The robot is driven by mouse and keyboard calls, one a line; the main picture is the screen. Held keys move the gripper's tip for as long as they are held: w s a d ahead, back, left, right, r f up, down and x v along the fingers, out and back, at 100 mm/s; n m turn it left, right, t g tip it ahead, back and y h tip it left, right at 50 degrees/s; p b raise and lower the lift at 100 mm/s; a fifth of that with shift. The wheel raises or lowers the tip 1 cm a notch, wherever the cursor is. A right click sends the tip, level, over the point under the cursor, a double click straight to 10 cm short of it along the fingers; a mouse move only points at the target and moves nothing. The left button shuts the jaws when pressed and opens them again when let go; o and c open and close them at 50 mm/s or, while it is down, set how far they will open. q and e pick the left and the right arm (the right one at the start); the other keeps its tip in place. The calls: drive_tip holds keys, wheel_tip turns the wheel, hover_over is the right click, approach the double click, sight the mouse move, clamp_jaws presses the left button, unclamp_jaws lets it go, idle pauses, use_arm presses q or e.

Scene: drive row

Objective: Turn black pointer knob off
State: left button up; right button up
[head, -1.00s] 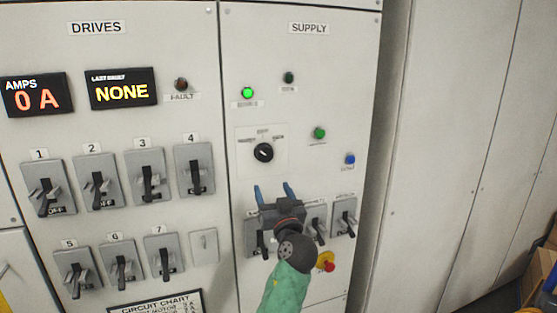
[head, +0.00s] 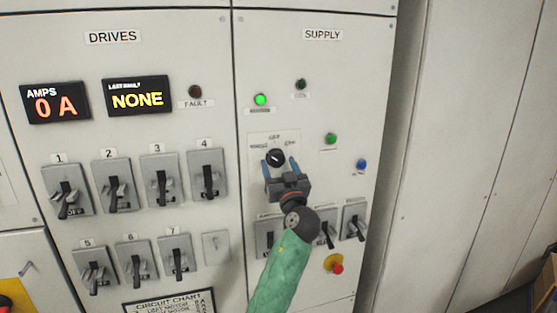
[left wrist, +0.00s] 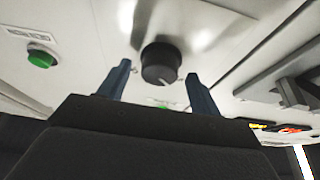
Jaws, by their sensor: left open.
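The black pointer knob (head: 275,158) is on the SUPPLY panel, below the lit green lamp. Its white pointer line slants toward the upper left in the head view. My left gripper (head: 280,166) is open, with its two blue fingers pointing up at the knob, one on either side of its lower part. In the left wrist view the knob (left wrist: 160,63) shows between and beyond the open fingertips (left wrist: 160,75), with a gap on both sides. I cannot tell if either finger touches it. My right gripper is not in view.
A lit green lamp (head: 260,100) is above the knob. A green button (head: 330,139) and a blue button (head: 361,164) are to its right. Switch handles (head: 355,221) and a red-yellow emergency button (head: 334,264) are below. Numbered drive switches (head: 207,176) fill the panel at left.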

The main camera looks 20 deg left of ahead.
use_arm(q)
drive_tip(key=shift+w+a+r, duration=0.2)
drive_tip(key=shift+w+a, duration=0.1)
drive_tip(key=shift+w, duration=0.1)
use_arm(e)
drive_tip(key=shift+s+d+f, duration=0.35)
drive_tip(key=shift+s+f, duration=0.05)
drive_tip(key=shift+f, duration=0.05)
use_arm(q)
drive_tip(key=c, duration=0.8)
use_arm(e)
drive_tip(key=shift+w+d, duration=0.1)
